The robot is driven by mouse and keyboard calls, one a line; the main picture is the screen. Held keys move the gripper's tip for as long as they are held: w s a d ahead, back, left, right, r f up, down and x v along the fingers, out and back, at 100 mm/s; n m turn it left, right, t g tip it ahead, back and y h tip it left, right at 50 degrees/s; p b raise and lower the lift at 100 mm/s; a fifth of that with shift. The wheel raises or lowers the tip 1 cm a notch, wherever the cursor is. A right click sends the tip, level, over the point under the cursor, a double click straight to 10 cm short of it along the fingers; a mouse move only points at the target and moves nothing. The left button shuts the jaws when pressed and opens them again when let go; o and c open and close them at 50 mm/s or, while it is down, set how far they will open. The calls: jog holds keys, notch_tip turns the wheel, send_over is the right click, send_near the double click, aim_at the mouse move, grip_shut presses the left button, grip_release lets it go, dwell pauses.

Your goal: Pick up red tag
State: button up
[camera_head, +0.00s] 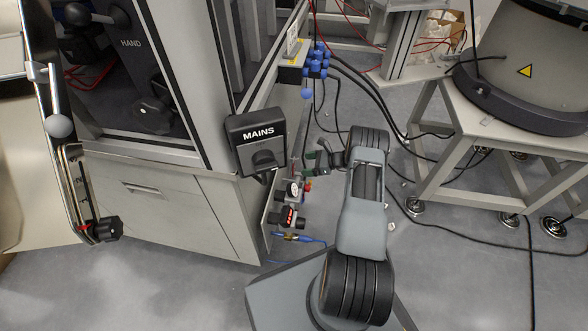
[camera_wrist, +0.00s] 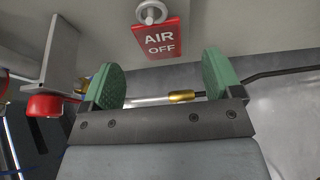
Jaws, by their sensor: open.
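The red tag (camera_wrist: 158,40) reads "AIR OFF" in white and hangs from a round metal peg (camera_wrist: 151,12) at the top of the wrist view. My gripper (camera_wrist: 164,76) is open, with two green-padded fingers set wide apart and nothing between them. In the picture the tag lies above the gap between the fingertips, apart from both. In the head view my gripper (camera_head: 317,160) is beside the right side of the cabinet. I cannot make out the tag for certain there.
A red knob (camera_wrist: 44,106) on a grey bracket is left of my fingers. A brass fitting (camera_wrist: 181,97) on a line shows beyond the gap. In the head view the MAINS switch box (camera_head: 258,142) juts from the cabinet corner, and cables (camera_head: 383,95) run right of my gripper.

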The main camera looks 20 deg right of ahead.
jog(key=b+x, duration=0.2)
jog(key=x, duration=0.4)
jog(key=shift+s, duration=0.1)
jog(key=c, duration=1)
